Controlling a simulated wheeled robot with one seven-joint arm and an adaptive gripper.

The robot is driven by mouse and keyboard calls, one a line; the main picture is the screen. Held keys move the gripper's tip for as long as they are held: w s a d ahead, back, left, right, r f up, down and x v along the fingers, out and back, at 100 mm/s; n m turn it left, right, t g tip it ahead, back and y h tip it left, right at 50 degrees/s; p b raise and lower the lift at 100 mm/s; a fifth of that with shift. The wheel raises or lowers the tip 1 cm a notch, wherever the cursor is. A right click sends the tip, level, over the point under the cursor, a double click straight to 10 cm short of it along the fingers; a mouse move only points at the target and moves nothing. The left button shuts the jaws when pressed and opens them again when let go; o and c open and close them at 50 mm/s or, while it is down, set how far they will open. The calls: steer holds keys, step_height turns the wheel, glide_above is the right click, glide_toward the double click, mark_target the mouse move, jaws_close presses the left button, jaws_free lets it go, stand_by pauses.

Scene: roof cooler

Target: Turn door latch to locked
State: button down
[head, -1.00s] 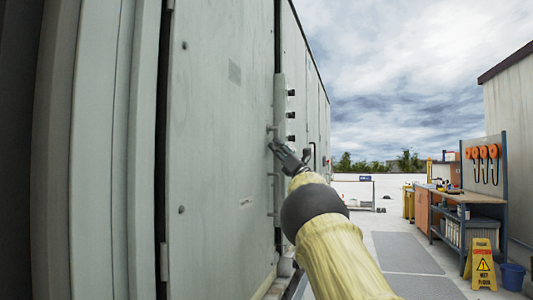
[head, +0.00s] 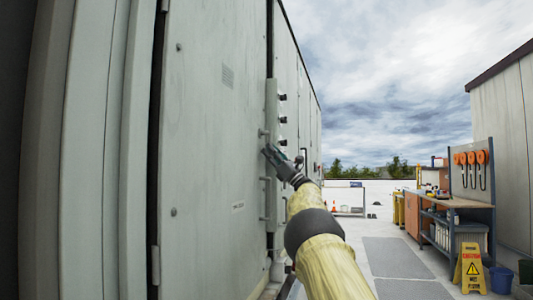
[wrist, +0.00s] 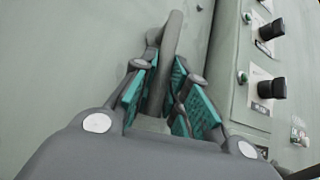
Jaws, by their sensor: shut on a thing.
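The door (head: 215,130) is a tall pale grey-green panel on the left in the head view, and it looks closed. The latch (wrist: 172,38) is a grey lever in the wrist view, standing up between my fingers. My gripper (wrist: 165,95) has its teal-padded fingers on both sides of the lever and is shut on it. In the head view my gripper (head: 268,151) is at the door's right edge, where it hides most of the latch. A bar-shaped handle (head: 267,198) shows just below it.
A control box with black knobs (wrist: 271,88) is close to the right of my gripper. On the right stand a workbench (head: 455,202), a yellow wet-floor sign (head: 471,268) and a blue bucket (head: 501,280). The walkway (head: 395,254) between is clear.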

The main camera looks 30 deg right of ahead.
steer(key=shift+d, duration=0.15)
steer(key=c, duration=1.7)
jaws_free()
steer(key=shift+o, duration=1.3)
steer(key=shift+d+f, duration=0.1)
steer(key=shift+d, duration=0.05)
steer(key=v, duration=1.2)
steer(key=shift+w, duration=0.1)
